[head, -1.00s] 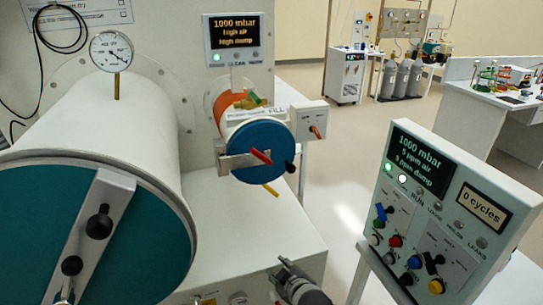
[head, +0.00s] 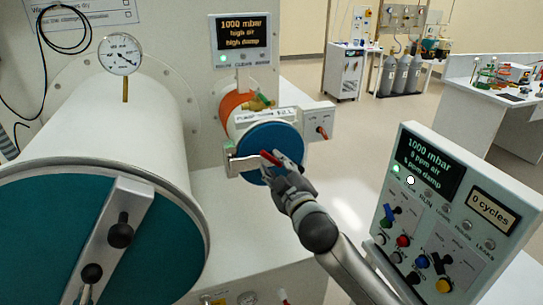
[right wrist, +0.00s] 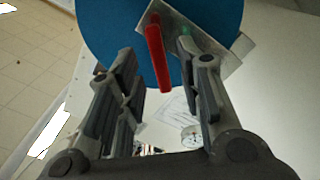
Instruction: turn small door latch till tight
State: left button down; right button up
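The small door (head: 262,142) is a blue disc on the front of the small antechamber; it also shows in the right wrist view (right wrist: 100,25). A metal latch bar (head: 245,166) lies across it. The red latch handle (right wrist: 157,58) sticks out from the bar and points down and slightly right in the right wrist view. My right gripper (right wrist: 152,75) is open in front of the small door, its two fingers apart with the red handle between them. I cannot see either finger touching the handle. In the head view my right gripper (head: 277,165) hides part of the latch. My left gripper is not in view.
The large antechamber with its teal door (head: 140,250) stands at the left. A control panel (head: 445,210) stands at the right, near my right arm. A display reading 1000 mbar (head: 243,32) hangs above the small antechamber. A small switch box (head: 319,122) is right of the door.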

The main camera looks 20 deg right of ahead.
aim_at(273, 162)
jog(key=shift+w+p, duration=0.4)
jog(key=shift+w, duration=1.65)
grip_shut()
